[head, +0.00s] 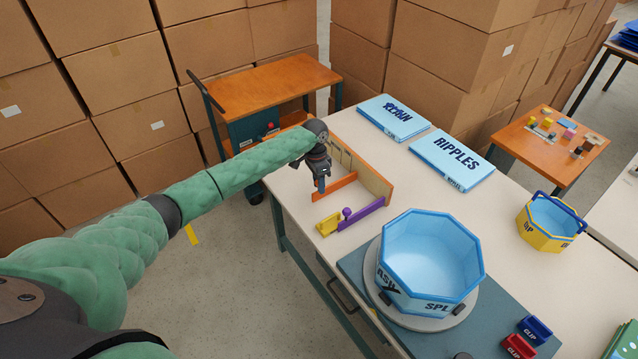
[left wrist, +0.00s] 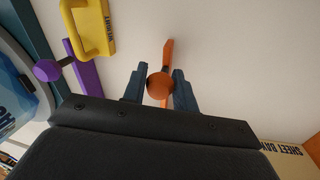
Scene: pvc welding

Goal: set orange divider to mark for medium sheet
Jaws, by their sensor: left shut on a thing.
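The orange divider (head: 340,186) stands on the white table, running out from the upright wooden board of the sheet bay (head: 376,183). My left gripper (head: 320,185) is over the divider's near end. In the left wrist view, its two dark fingers (left wrist: 158,86) are on either side of the orange knob (left wrist: 160,87), and the orange bar (left wrist: 168,52) shows beyond. The gripper is shut on this divider. The board shows in the left wrist view with "SHEET BAY" lettering (left wrist: 285,148). Its marks are too small to read in the head view. My right gripper is out of view.
A purple divider (head: 365,213) with a knob and a yellow handle piece (head: 328,224) sit just nearer. A large blue octagonal pool (head: 430,255) stands on a turntable beside them. Blue flat packs (head: 452,160) lie behind the bay. Clear table lies left of the orange divider.

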